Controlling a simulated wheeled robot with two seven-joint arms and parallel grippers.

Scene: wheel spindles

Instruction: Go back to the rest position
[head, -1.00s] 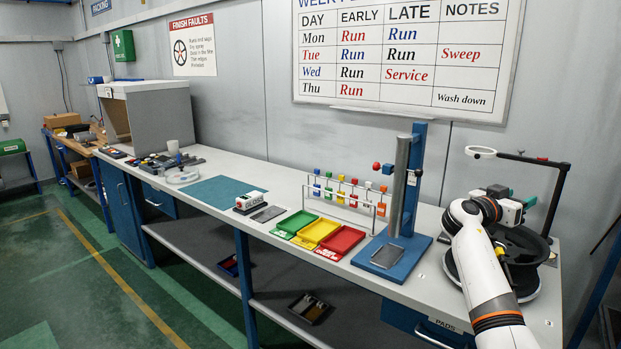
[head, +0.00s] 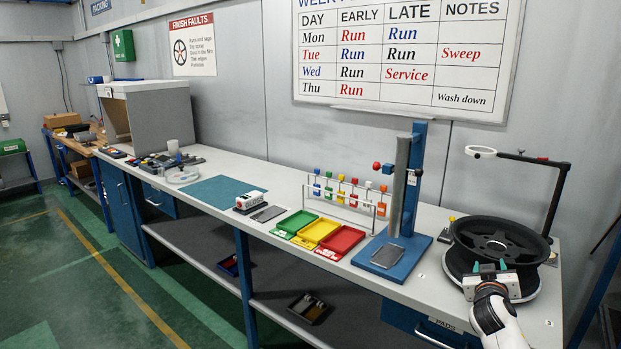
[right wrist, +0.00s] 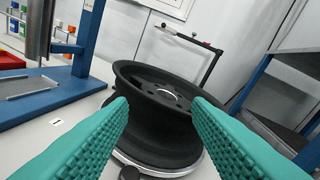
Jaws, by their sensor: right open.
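My right gripper (head: 489,267) is at the front of the black wheel (head: 500,238) in the head view. Its teal fingers are open and empty. In the right wrist view the two ridged fingers (right wrist: 160,118) stand wide apart, with the wheel (right wrist: 155,135) beyond and between them. The wheel lies on a round stand at the right end of the bench. I cannot tell whether the fingers touch the wheel. My left gripper is not in view.
A blue upright stand (head: 408,185) is left of the wheel. A magnifier arm (head: 552,200) rises behind it. Green (head: 297,222), yellow (head: 317,230) and red (head: 341,241) trays and a rack of coloured pieces (head: 345,195) sit further left. The floor left of the bench (head: 225,160) is clear.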

